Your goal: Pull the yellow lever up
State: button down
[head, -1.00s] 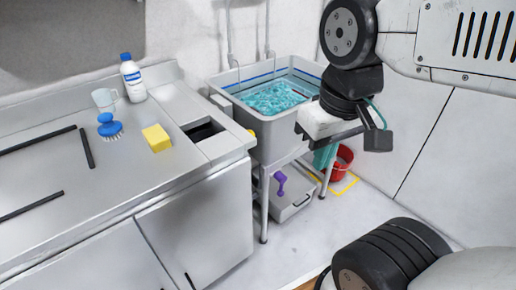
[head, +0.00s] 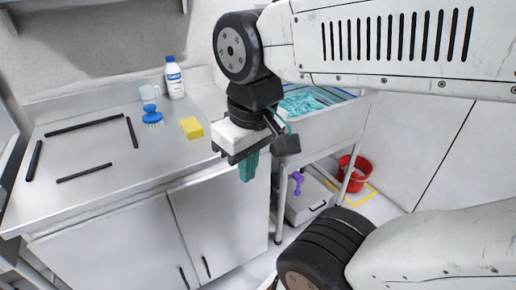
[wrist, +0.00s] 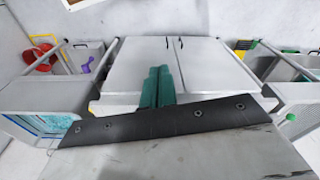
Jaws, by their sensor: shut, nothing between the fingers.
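My gripper (head: 249,166) has green fingers that are shut with nothing between them. In the head view it points down in front of the counter edge, left of the sink. In the wrist view the two closed fingers (wrist: 157,86) point toward the cabinet doors. The yellow lever is not clearly visible now; my arm covers the near left corner of the sink (head: 335,128) in the head view.
A red bucket (head: 352,170) stands on the floor near a grey bin (head: 305,205) with a purple handle (head: 297,182).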

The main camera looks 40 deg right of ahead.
jog(key=w+d+f+m+t+y, duration=0.2)
jog(key=w+d+f+m+y, duration=0.45)
jog(key=f+m, duration=0.3)
jog(key=w+d+f+m+t+y, duration=0.3)
jog(key=w+d+f+m+y, duration=0.35)
jog(key=f+m, duration=0.3)
jog(key=d+f+m+t+h, duration=0.3)
jog(key=d+f+m+h, duration=0.1)
jog(key=d, duration=0.4)
jog(key=w+d+f+m+t+h, duration=0.1)
jog(key=d+f+m+t+h, duration=0.3)
jog(key=d+m+h, duration=0.3)
jog(key=d+f+m+t+h, duration=0.3)
jog(key=d+f+m+h, duration=0.1)
jog(key=d, duration=0.6)
jog(key=shift+w+m+t+h, duration=0.2)
jog(key=shift+m+t+h, duration=0.1)
jog(key=shift+m+h, duration=0.55)
jog(key=shift+w+f, duration=0.1)
jog(key=shift+w, duration=0.05)
